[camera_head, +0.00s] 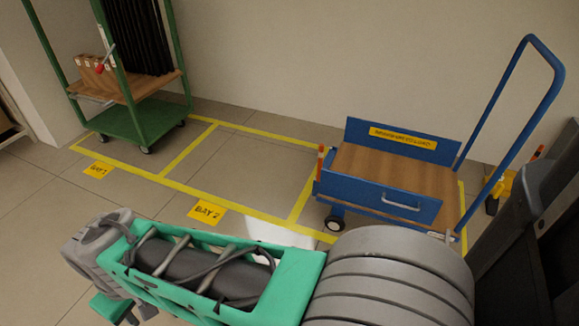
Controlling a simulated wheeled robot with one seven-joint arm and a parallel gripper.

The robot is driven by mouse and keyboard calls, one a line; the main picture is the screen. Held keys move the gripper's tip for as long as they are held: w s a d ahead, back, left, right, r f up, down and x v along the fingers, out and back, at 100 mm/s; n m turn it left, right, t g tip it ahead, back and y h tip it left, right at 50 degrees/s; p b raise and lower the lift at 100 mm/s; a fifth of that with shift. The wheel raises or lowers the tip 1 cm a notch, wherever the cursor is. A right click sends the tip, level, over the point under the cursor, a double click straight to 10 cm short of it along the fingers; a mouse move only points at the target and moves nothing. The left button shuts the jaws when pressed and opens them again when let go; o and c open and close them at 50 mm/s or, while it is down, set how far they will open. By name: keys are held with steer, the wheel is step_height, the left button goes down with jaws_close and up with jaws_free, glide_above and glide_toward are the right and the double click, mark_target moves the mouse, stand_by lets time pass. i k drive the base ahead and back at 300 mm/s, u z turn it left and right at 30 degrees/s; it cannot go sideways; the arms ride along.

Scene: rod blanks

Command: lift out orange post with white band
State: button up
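A short orange post (320,163) with a pale band near its top stands upright at the left end of the blue platform cart (400,208). Its lower part meets the cart's blue left corner; I cannot tell whether it sits in a socket there. Another orange piece (538,153) shows at the far right, partly hidden behind the dark structure; I cannot make out a band on it. My teal and grey arm crosses the foreground, well apart from the post in the picture.
The cart has a wooden deck, yellow label and tall blue handle (550,75). A green trolley (135,120) with boxes stands at the back left. Yellow tape marks floor bays, with labels (207,212) on the floor. The middle bay (245,170) is clear. A wall runs behind.

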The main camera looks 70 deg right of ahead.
mark_target(321, 146)
steer(key=z, duration=0.1)
steer(key=i, duration=0.9)
steer(key=z, duration=1.1)
steer(key=i, duration=0.75)
steer(key=z, duration=0.75)
